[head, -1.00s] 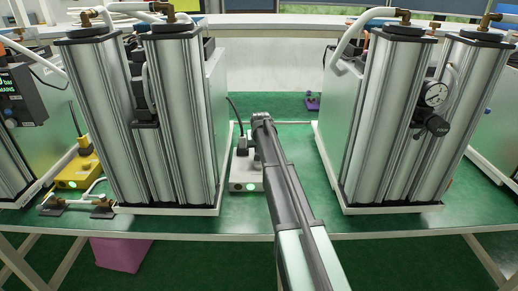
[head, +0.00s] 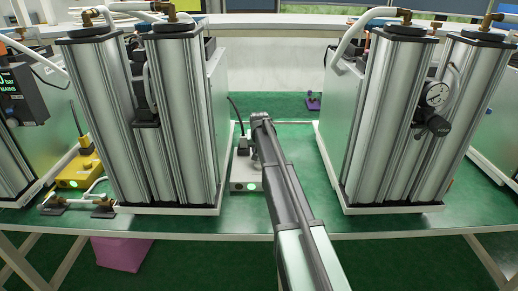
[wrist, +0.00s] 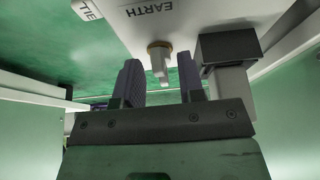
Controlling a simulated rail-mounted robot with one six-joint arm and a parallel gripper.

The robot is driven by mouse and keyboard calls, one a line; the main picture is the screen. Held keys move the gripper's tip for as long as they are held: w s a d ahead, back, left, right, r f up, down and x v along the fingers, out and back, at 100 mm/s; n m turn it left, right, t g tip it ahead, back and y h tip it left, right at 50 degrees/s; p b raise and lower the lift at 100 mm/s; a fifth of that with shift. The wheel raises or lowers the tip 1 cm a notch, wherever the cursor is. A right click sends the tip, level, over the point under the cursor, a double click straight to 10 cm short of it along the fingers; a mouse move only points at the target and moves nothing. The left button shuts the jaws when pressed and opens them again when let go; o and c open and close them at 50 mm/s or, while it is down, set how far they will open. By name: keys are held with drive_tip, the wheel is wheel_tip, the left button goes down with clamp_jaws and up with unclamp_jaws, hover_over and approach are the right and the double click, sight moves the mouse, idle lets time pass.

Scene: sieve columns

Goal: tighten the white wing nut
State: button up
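The white wing nut (wrist: 161,68) sits on a brass-coloured base on the face of a white box (wrist: 190,22) marked EARTH in the wrist view. My gripper (wrist: 159,80) is open, with its two dark ribbed fingers apart. In that view the wing nut appears between the fingertips, with a gap on each side; I cannot tell how deep it sits between them. In the head view a white box with a lit green spot (head: 245,172) stands on the green bench, partly behind my arm. The gripper's fingers and the wing nut cannot be made out there.
In the wrist view a dark block (wrist: 230,45) on the box is close to the right finger, and a TIE label (wrist: 88,9) is at upper left.

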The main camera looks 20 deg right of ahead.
drive_tip(key=p+v, duration=1)
drive_tip(key=shift+s+r, duration=0.2)
drive_tip(key=shift+r, duration=0.15)
drive_tip(key=s+a+n+g, duration=0.1)
drive_tip(key=s+a, duration=0.6)
drive_tip(key=s, duration=0.4)
drive_tip(key=s+a+f+n+g+y, duration=0.1)
drive_tip(key=s+a+n, duration=0.1)
drive_tip(key=s+a, duration=0.6)
drive_tip(key=s+a+n+g, duration=0.1)
drive_tip(key=s+a, duration=0.6)
drive_tip(key=s, duration=0.9)
drive_tip(key=shift+s+a+n+g+y, duration=0.2)
drive_tip(key=shift+n+g+y, duration=0.1)
drive_tip(key=shift+g+y, duration=0.15)
drive_tip(key=shift+f, duration=0.15)
